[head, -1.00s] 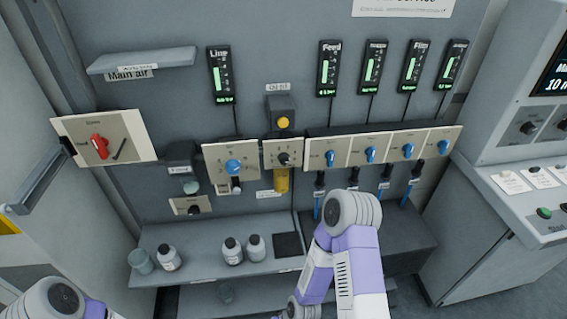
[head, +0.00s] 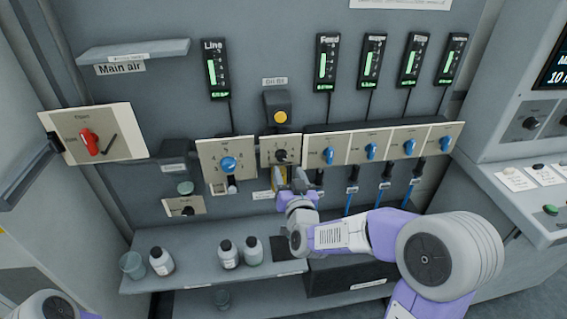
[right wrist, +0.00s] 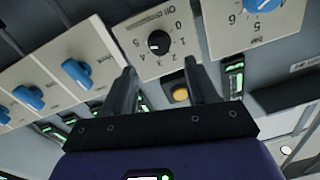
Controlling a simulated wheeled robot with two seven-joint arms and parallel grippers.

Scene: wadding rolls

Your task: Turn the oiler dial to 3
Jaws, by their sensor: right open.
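The oiler dial (head: 281,156) is a small black knob on a beige plate with numbers, under the yellow-buttoned unit. In the right wrist view the black knob (right wrist: 159,43) sits on its plate, with 0, 1, 2 and 3 printed along one side. I cannot read its pointer surely. My right gripper (head: 291,180) is open and empty, just below and in front of the dial. In the right wrist view its fingertips (right wrist: 160,70) are spread either side of the knob's line, apart from it. My left gripper is out of view.
A blue regulator dial (head: 229,164) is left of the oiler plate. A row of blue knobs (head: 328,156) is on its right. Hoses hang below these. Bottles (head: 228,255) stand on the shelf below. A red handle (head: 89,141) is far left.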

